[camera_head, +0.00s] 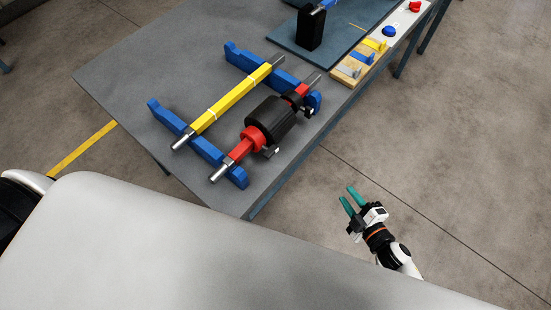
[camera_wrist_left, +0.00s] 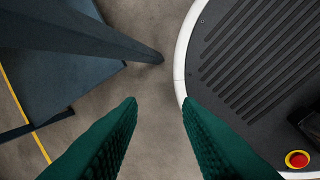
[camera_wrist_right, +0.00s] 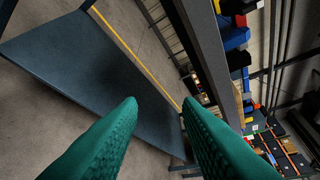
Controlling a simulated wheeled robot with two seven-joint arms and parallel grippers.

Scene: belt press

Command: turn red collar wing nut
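A red bar (camera_head: 240,150) with metal ends lies across two blue rests (camera_head: 207,150) on the grey table. It carries a black roller (camera_head: 270,119), with a red collar (camera_head: 252,139) against the roller's near end. A small dark wing nut (camera_head: 270,151) sticks out at the right side of this collar. A black collar (camera_head: 293,98) with another small dark wing nut (camera_head: 306,112) sits beyond the roller. My right gripper (camera_head: 347,195) is open and empty, off the table's right side and well apart from the bar. My left gripper (camera_wrist_left: 160,102) is open and empty over the floor, outside the head view.
A yellow bar (camera_head: 229,98) lies parallel on the same rests. A dark mat with a black block (camera_head: 310,28) and a wooden block of coloured pieces (camera_head: 347,73) are farther back. The table's front corner (camera_head: 245,213) is bare. Open floor lies to the right.

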